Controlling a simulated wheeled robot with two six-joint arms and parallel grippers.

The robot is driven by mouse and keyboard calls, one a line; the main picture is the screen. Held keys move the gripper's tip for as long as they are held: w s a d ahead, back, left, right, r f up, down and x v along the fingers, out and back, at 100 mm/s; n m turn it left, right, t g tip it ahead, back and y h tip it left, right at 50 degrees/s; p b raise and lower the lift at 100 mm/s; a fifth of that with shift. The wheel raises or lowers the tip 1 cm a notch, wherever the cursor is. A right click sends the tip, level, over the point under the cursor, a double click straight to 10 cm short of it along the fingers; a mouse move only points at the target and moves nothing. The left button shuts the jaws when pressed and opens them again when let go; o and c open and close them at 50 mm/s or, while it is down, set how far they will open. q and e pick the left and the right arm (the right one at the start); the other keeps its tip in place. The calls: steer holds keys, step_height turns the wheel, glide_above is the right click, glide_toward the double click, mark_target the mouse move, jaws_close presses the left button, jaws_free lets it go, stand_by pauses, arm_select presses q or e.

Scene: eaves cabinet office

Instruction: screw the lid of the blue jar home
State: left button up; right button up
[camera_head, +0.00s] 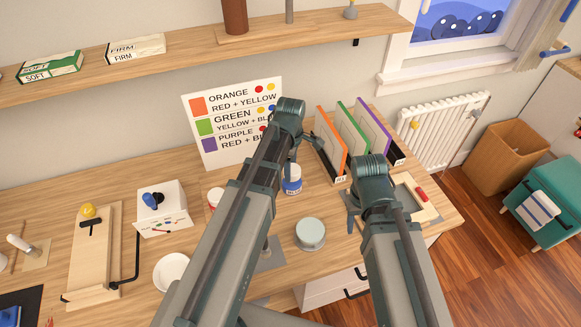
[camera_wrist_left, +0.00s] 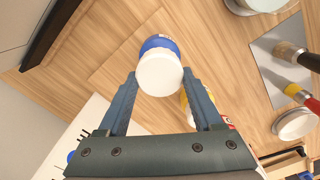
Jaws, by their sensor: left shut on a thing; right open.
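The blue jar (camera_head: 291,186) stands on the desk below the colour chart, a blue band round its body and a white lid (camera_head: 293,170) on top. In the left wrist view the white lid (camera_wrist_left: 159,76) faces me, with the blue jar (camera_wrist_left: 158,43) behind it. My left gripper (camera_wrist_left: 159,78) is shut on the lid, one finger on each side. Whether the lid sits fully down on the jar cannot be told. My right gripper (camera_head: 353,212) is open and empty, above the desk to the right of the jar.
A round pale tin (camera_head: 310,234) stands in front of the jar. A red jar (camera_head: 215,196) is to the left, partly behind my left arm. The colour chart (camera_head: 205,145) and upright coloured panels (camera_head: 352,135) stand behind. A white bowl (camera_head: 171,271) is at the front left.

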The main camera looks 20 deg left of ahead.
arm_select(q)
steer(key=shift+f+b, duration=1.1)
steer(key=shift+f, duration=0.05)
arm_select(e)
steer(key=shift+f, duration=1.15)
arm_select(q)
steer(key=o, duration=1.4)
arm_select(e)
steer(key=shift+r, duration=0.1)
arm_select(q)
steer(key=shift+r, duration=0.15)
step_height(320, 180, up, 14)
steer(key=p, duration=1.4)
arm_select(e)
step_height(320, 180, up, 14)
arm_select(q)
steer(key=shift+f, duration=0.2)
